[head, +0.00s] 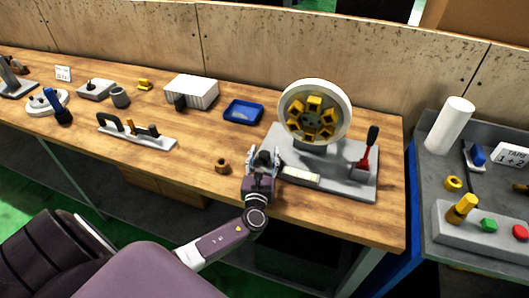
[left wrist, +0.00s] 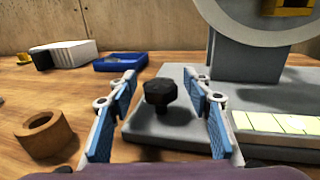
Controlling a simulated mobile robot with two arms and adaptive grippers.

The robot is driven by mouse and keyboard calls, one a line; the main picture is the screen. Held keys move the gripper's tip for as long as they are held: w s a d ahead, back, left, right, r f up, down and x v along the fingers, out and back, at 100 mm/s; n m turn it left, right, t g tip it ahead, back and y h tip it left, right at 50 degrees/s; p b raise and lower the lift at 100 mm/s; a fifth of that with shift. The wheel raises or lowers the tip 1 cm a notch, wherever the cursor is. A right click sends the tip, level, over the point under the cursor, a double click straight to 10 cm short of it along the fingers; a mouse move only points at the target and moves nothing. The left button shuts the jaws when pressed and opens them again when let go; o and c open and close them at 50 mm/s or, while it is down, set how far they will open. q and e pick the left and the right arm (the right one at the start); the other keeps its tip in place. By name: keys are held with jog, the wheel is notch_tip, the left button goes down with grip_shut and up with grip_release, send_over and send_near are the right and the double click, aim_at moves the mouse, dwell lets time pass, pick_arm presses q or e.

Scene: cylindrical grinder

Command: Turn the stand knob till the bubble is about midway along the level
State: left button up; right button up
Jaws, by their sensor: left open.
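The stand knob (left wrist: 160,92) is a dark faceted knob on a short post, on the left corner of the grey stand (left wrist: 165,128). My left gripper (left wrist: 161,108) is open, its blue-padded fingers on either side of the knob with gaps to both. In the head view my left gripper (head: 263,157) is at the left front of the stand (head: 345,184) and mostly hides the knob. The level (head: 300,175) is a pale strip along the stand's front. It also shows in the left wrist view (left wrist: 275,123), with dark cross lines; I cannot make out the bubble. My right gripper is out of view.
A large pale wheel (head: 346,107) with yellow blocks inside stands on the stand, with a red lever (head: 366,155) to its right. A brown ring nut (head: 222,167) lies left of my gripper. A blue tray (head: 243,112) and a white box (head: 199,91) are behind.

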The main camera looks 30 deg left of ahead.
pick_arm(q)
jog(key=shift+r, duration=0.1)
jog(key=shift+w, duration=0.1)
jog(key=c, duration=1.2)
jog(key=shift+n+g+y+b, duration=0.4)
jog(key=shift+n+g+y, duration=0.5)
jog(key=shift+n+y, duration=0.45)
jog(key=shift+n+g+y+b, duration=0.6)
jog(key=shift+g+y, duration=0.3)
jog(key=shift+y, duration=0.35)
jog(key=shift+a+n+g+y, duration=0.1)
jog(key=shift+n+g+y, duration=0.3)
jog(key=shift+n+g, duration=0.1)
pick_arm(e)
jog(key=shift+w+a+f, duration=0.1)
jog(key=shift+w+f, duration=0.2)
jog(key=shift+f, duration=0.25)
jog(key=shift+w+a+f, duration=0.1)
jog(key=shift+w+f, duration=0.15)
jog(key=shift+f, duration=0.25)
